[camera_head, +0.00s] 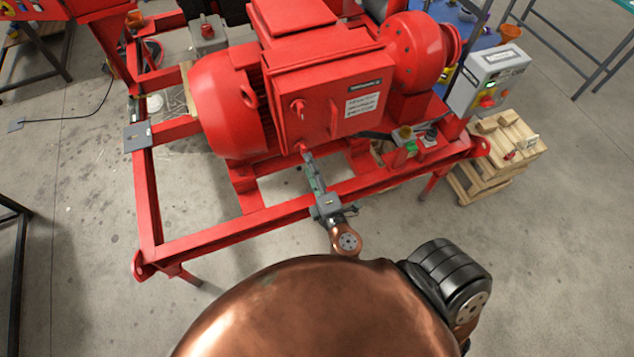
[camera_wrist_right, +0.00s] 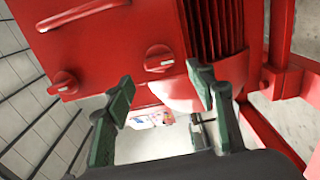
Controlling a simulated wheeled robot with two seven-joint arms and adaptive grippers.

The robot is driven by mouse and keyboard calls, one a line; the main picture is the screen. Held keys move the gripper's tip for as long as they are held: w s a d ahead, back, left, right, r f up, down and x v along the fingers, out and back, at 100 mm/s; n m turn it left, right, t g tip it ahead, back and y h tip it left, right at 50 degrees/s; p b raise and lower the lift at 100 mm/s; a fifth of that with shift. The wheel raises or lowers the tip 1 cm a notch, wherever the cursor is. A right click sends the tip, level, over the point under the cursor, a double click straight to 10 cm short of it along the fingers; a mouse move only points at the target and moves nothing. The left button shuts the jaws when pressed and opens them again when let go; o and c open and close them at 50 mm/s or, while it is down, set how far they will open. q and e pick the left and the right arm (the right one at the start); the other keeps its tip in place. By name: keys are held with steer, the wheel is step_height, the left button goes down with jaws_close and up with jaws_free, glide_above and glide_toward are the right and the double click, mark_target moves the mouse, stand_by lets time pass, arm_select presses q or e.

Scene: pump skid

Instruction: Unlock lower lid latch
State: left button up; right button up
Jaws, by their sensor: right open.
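The red lid box (camera_head: 335,75) sits on the pump skid. Its lower lid latch (camera_head: 303,148) is a small red knob near the box's bottom left corner, partly hidden by my right gripper (camera_head: 311,168). The upper latch (camera_head: 297,108) is above it. In the right wrist view, a latch knob (camera_wrist_right: 158,55) lies ahead, between the lines of my open fingers (camera_wrist_right: 160,95); it appears to be the lower one. Another knob (camera_wrist_right: 62,82) lies to its left. The fingers look empty and apart from the knob. My left gripper does not show.
A red handle (camera_head: 333,118) stands out from the lid beside the latches. The red frame beam (camera_head: 250,220) runs below my right arm. A grey control box (camera_head: 490,78) and a wooden pallet stack (camera_head: 500,150) are on the right. The floor at left is mostly clear.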

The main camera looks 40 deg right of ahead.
steer(key=v, duration=0.6)
steer(key=shift+s, duration=0.3)
